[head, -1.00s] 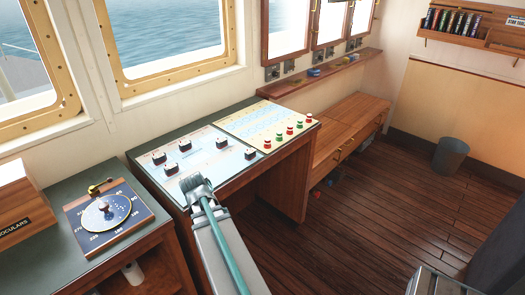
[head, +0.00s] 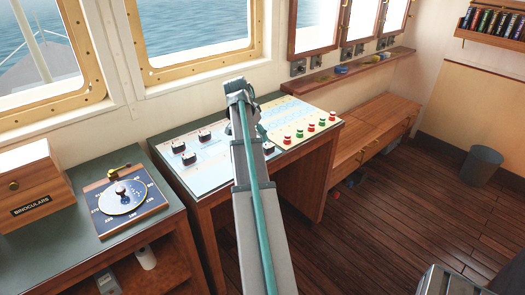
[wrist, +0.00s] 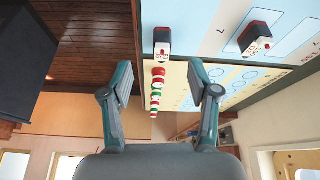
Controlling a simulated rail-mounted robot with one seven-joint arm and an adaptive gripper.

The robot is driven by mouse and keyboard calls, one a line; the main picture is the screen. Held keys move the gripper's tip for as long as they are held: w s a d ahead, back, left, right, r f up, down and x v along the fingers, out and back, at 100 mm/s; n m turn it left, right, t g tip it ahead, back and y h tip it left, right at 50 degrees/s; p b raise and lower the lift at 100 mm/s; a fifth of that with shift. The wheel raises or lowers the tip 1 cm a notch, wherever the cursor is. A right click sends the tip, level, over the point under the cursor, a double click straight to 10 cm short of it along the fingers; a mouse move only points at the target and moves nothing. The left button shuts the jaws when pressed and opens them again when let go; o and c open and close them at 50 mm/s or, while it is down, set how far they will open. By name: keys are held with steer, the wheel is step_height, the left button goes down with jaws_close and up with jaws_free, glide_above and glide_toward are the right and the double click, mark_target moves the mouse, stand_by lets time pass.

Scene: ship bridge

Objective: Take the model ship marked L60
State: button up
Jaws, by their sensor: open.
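My gripper (wrist: 160,68) is open in the wrist view, its two fingers apart and nothing held between them. A small model ship (wrist: 162,42), dark with a red top and a white marked face, stands just beyond the fingertips, in line with the gap. A second such ship (wrist: 256,39) stands to the right. Their markings are too small to read for certain. In the head view several ships, one of them here (head: 205,135), stand on the pale blue chart at the left. My arm hides the chart's right part and the ships there. I cannot tell which is L60.
Red, green and white pieces (head: 310,127) stand in a row on the yellowish chart at the right. A round compass board (head: 120,202) and a binoculars box (head: 32,185) are on the left desk. The window wall runs behind the desks.

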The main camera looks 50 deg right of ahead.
mark_target(265, 146)
steer(key=shift+m, duration=0.4)
steer(key=shift+d+p+x, duration=0.25)
steer(key=shift+p+x, duration=0.5)
steer(key=shift+x, duration=1.85)
steer(key=shift+d+p+x, duration=0.2)
steer(key=shift+p+x, duration=0.55)
steer(key=shift+x, duration=1.8)
steer(key=shift+w+r, duration=0.1)
steer(key=shift+r, duration=0.05)
steer(key=c, duration=1.1)
steer(key=shift+r, duration=0.15)
